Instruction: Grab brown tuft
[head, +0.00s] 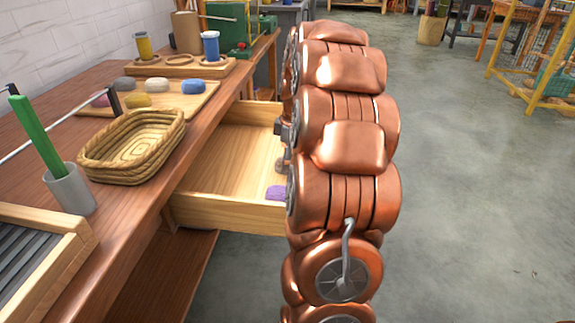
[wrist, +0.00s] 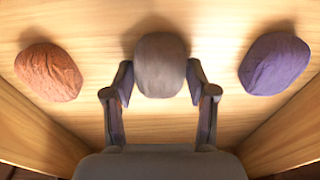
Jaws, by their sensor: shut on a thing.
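A grey-brown tuft (wrist: 160,50) is in the middle of the wrist view, over the pale wooden drawer floor. My gripper (wrist: 160,78) is shut on it, with one finger against each side. To its left lies a rust-orange tuft (wrist: 48,72), and to its right a purple tuft (wrist: 275,64), both apart from the fingers. In the head view the open drawer (head: 225,160) shows the purple tuft (head: 276,193) near its front right corner. My arm hides the gripper and the other two tufts there.
On the bench (head: 120,225) above the drawer are an empty woven basket (head: 130,150), a wooden tray (head: 190,104) with several coloured tufts, and a grey cup (head: 70,190) with a green stick. Drawer walls stand close around the gripper. Open floor (head: 460,200) lies to the right.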

